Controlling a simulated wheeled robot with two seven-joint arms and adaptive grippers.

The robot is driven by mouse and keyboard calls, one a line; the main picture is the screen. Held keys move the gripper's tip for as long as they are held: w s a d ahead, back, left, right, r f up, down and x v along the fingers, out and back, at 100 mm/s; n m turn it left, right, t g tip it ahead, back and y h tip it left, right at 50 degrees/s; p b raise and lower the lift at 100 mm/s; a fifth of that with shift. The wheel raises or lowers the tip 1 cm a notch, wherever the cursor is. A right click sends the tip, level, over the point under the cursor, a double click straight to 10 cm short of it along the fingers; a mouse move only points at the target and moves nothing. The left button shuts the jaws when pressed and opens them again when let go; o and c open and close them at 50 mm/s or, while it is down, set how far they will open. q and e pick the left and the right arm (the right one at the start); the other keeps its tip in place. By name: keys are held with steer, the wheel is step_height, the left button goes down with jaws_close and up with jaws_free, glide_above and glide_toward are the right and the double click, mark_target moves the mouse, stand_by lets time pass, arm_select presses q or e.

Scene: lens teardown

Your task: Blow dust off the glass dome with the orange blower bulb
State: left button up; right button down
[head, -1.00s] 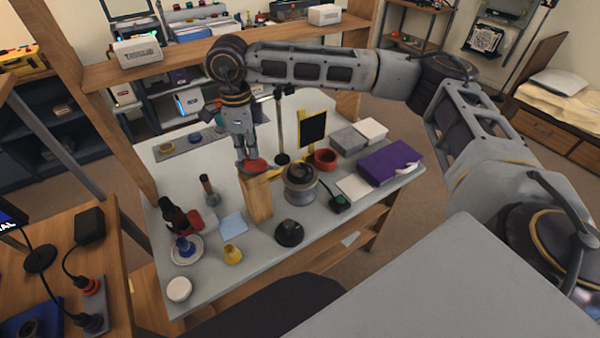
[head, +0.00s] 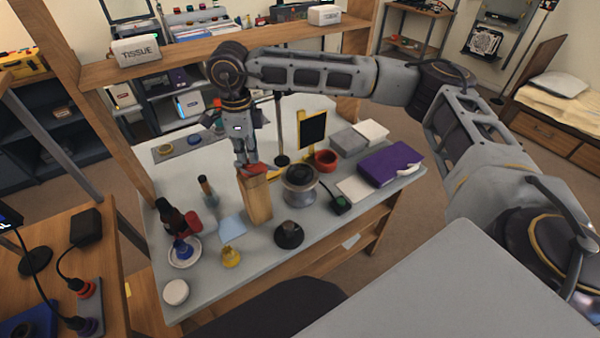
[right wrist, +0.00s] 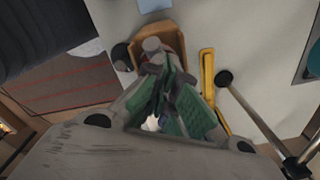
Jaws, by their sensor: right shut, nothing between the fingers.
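A small yellow-orange bulb-shaped thing (head: 230,257) stands near the table's front. A dark, low dome-like thing (head: 289,235) stands right of it; I cannot tell if it is the glass dome. My left gripper is out of view.
A grey lens-like body (head: 299,187) and a red bowl (head: 326,160) stand right of the block. A purple box (head: 390,164) lies farther right. A dark bottle (head: 169,214) and white saucer (head: 185,252) stand left. A yellow-framed dark panel (head: 313,130) rises behind.

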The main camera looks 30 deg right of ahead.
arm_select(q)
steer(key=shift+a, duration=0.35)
arm_select(e)
steer(key=shift+r+p, duration=0.4)
steer(key=shift+r, duration=1.1)
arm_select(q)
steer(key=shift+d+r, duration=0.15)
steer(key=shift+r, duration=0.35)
arm_select(e)
steer(key=shift+r, duration=0.1)
arm_select(q)
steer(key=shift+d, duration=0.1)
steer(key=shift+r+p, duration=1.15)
steer(key=shift+p, duration=0.1)
arm_select(e)
steer(key=shift+r, duration=2.5)
